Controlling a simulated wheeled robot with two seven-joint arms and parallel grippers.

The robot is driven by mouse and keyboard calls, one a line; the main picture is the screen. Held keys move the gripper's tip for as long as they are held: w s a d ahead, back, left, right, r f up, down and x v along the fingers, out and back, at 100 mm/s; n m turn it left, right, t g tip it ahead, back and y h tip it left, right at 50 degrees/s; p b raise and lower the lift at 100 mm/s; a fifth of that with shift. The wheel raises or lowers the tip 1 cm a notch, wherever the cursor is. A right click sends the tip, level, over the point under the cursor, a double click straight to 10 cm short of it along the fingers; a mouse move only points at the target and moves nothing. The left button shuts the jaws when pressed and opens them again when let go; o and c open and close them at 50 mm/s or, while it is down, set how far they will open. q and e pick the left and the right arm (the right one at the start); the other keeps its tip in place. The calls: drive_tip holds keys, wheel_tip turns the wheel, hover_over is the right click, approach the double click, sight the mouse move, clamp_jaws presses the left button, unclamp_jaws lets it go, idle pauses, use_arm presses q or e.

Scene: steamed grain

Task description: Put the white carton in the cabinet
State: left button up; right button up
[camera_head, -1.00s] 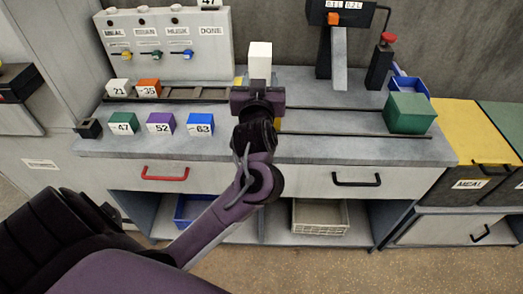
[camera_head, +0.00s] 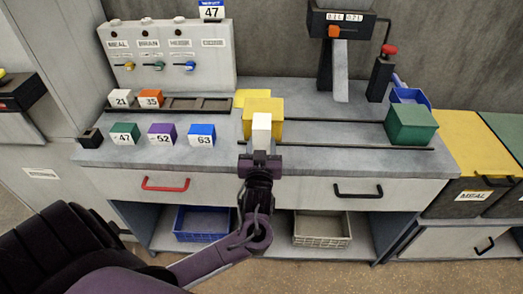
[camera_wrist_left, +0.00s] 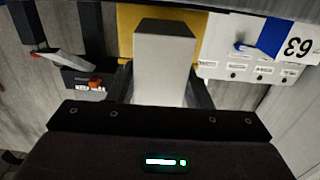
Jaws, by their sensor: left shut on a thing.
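The white carton (camera_head: 261,128) is held upright in front of the yellow block on the counter. My left gripper (camera_head: 260,158) is shut on its lower part. In the left wrist view the carton (camera_wrist_left: 165,60) stands between the two fingers (camera_wrist_left: 163,95). The cabinet is the grey unit under the counter (camera_head: 330,170). It has a drawer with a red handle (camera_head: 165,184), a drawer with a black handle (camera_head: 357,190) and open shelves below. Both drawers look shut. My right gripper is in neither view.
Numbered blocks, among them a blue one (camera_head: 201,135), stand on the counter's left. A yellow block (camera_head: 264,108) and a green block (camera_head: 411,125) stand on the rails. A blue bin (camera_head: 203,222) and a beige crate (camera_head: 321,227) sit on the lower shelf.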

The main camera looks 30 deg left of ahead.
use_arm(q)
drive_tip(key=shift+f, duration=1.05)
drive_tip(key=shift+f, duration=0.1)
drive_tip(key=o, duration=1.2)
drive_tip(key=shift+c, duration=0.2)
drive_tip(key=shift+r, duration=0.2)
drive_tip(key=b+v, duration=0.1)
drive_tip(key=v, duration=1.1)
drive_tip(key=shift+f, duration=0.2)
